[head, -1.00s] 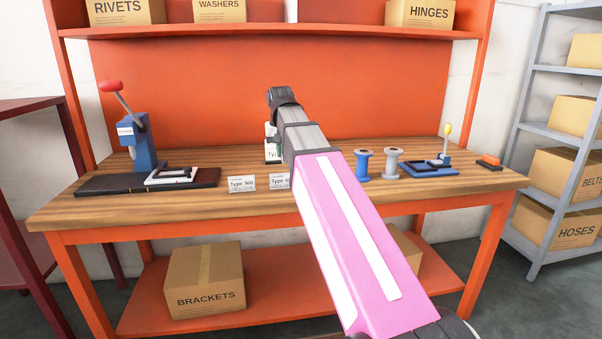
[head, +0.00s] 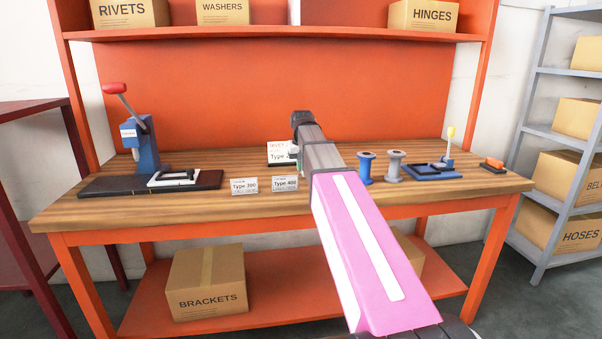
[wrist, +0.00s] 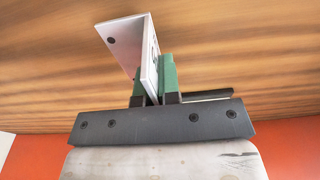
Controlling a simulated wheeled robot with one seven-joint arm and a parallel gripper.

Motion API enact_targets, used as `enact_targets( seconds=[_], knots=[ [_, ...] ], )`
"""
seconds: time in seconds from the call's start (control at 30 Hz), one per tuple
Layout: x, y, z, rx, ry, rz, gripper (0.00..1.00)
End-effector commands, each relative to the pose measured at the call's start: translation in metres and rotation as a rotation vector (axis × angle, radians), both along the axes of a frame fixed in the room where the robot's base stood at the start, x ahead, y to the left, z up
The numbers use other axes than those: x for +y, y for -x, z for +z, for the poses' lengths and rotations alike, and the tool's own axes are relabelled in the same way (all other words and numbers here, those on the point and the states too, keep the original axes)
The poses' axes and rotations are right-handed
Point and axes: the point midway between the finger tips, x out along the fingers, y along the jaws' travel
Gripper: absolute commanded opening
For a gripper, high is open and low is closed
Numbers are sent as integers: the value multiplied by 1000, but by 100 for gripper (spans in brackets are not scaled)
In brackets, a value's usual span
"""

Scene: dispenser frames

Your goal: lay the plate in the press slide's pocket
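A silver plate (wrist: 148,62) with holes and a flange bent to the left shows in the wrist view. My gripper (wrist: 155,88) has green-padded fingers, one on each side of the plate, and is shut on it above the wooden top. In the head view my arm hides most of the gripper. The blue press (head: 146,148) with a red-knobbed lever stands at the bench's left. Its slide (head: 186,177), a white piece with a dark recess, sits on the black base, left of my gripper. Nothing visible lies on it.
Labels reading Type 300 (head: 244,186) and Type 400 (head: 285,184) stand near the front edge. A blue spool (head: 366,168), a grey spool (head: 394,166) and a blue fixture (head: 436,170) stand at the right. The orange shelf (head: 270,37) crosses above.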

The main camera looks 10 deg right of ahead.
Motion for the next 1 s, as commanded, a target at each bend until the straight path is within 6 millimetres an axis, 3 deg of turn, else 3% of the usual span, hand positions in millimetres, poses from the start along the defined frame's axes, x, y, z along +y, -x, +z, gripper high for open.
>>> enact_targets(
  seconds=[0.2,0.57,0.67,1.0],
  knots=[
    [0,1,-26,1,0,0,0],
    [0,0,-29,0,0,0,0],
    [0,0,-29,0,0,0,29],
    [0,0,-27,0,0,0,29]
  ],
)
